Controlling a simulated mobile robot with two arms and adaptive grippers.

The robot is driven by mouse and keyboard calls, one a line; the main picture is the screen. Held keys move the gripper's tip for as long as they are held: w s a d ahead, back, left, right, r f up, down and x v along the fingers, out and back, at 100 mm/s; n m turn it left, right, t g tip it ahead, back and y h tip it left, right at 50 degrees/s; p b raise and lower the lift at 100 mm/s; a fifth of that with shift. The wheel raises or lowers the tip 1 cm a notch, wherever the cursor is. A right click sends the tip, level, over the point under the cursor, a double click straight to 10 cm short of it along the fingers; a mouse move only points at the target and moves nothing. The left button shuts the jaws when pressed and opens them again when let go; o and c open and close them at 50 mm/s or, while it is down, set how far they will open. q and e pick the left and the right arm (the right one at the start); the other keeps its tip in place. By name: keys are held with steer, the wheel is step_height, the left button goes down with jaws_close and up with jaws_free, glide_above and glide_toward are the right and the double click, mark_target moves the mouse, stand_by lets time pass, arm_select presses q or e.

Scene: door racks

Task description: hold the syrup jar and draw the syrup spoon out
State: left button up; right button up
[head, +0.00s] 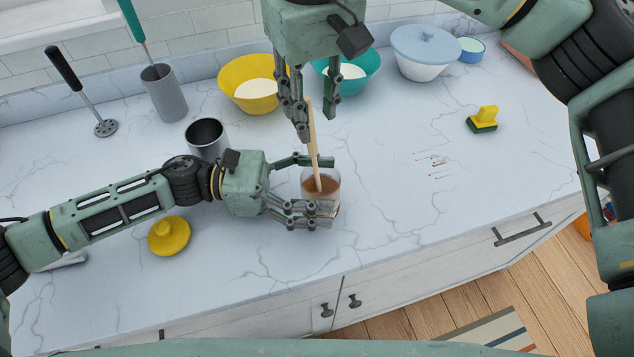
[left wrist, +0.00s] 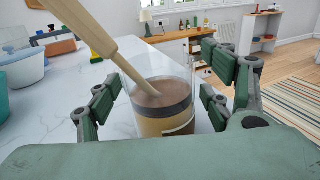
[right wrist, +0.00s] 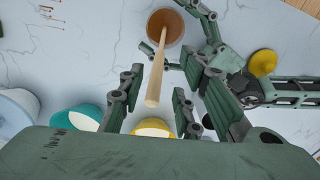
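The syrup jar (head: 322,188) is a clear glass with brown syrup, upright on the counter. My left gripper (head: 312,190) has its fingers on both sides of it. In the left wrist view, narrow gaps show between the jar (left wrist: 163,105) and the finger pads, so it looks open around the jar. The syrup spoon (head: 312,145) has a pale wooden handle leaning up out of the syrup; its lower end is hidden. My right gripper (head: 316,125) points down from above, open, with the handle (right wrist: 157,75) between its fingers and apart from them.
A dark metal cup (head: 206,139) and a yellow lid (head: 169,236) stand near my left arm. Behind are a yellow bowl (head: 240,75), a teal bowl (head: 371,67) and a blue-lidded bowl (head: 426,52).

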arm_select(q)
steer(key=c, duration=1.3)
arm_select(e)
steer(key=shift+o, duration=0.6)
steer(key=s+a+f+m+g+y, duration=0.55)
steer(key=s+m+y, duration=0.25)
steer(key=y, duration=0.4)
steer(key=w+d+f+m+t+y, duration=0.1)
steer(key=d+m+t, duration=0.65)
steer(key=m, duration=0.55)
steer(key=w+d+f+m+t+y, duration=0.1)
steer(key=d+m+t+y, duration=0.1)
steer(key=d+m+t, duration=0.85)
steer(key=shift+w+a+f+m+g+h, duration=0.1)
steer(key=shift+w+a+m+g, duration=0.25)
steer(key=shift+w+a, duration=1.4)
steer(key=shift+w+a+f+m+g+h, duration=0.15)
steer(key=shift+w+a+m, duration=0.45)
steer(key=shift+a, duration=2.05)
steer(key=shift+w+a+f+m+g+h, duration=0.1)
steer(key=shift+w+a+m+g, duration=0.25)
steer(key=shift+w+a, duration=1.45)
